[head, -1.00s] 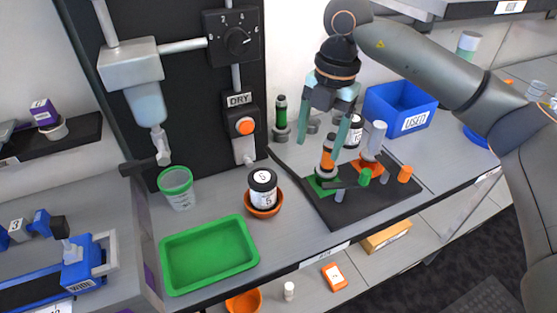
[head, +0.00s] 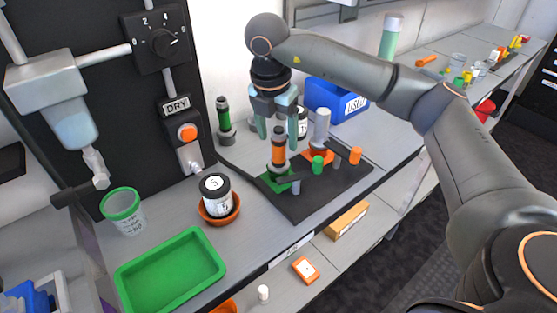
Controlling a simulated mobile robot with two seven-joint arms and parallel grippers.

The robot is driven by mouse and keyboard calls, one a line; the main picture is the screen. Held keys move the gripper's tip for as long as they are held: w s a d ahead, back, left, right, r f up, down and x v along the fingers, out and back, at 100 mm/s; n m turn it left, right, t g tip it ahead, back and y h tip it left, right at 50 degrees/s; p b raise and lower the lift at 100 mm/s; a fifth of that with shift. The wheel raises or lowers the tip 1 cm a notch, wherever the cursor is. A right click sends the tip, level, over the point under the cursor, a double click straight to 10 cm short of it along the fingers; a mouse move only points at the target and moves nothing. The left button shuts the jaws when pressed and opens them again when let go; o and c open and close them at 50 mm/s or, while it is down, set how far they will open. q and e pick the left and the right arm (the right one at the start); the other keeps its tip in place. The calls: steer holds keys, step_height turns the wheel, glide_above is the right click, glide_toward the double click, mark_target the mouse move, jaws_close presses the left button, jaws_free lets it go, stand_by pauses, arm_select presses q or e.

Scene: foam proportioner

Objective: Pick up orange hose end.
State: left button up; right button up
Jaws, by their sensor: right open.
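A black upright piece with an orange band, which looks like the orange hose end (head: 278,156), stands on a green base plate (head: 275,180) on the black mat (head: 306,204). My right gripper (head: 278,142) points down over it, open. Its two pale teal fingers are on either side of the piece's upper part in the head view. Contact cannot be told. My left gripper is out of view.
A similar green-banded piece (head: 224,117) stands behind left. A white cylinder (head: 321,127) stands on an orange base (head: 318,156) close to the right. A jar marked 5 (head: 215,190), a green tray (head: 171,271) and a blue bin (head: 334,97) are around.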

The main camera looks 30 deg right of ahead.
mark_target(279, 153)
steer(key=f, duration=0.1)
steer(key=d+f, duration=0.1)
steer(key=f, duration=0.1)
steer(key=shift+w+f, duration=0.15)
steer(key=shift+f, duration=0.1)
steer(key=shift+a, duration=0.1)
jaws_close()
stand_by(0.4)
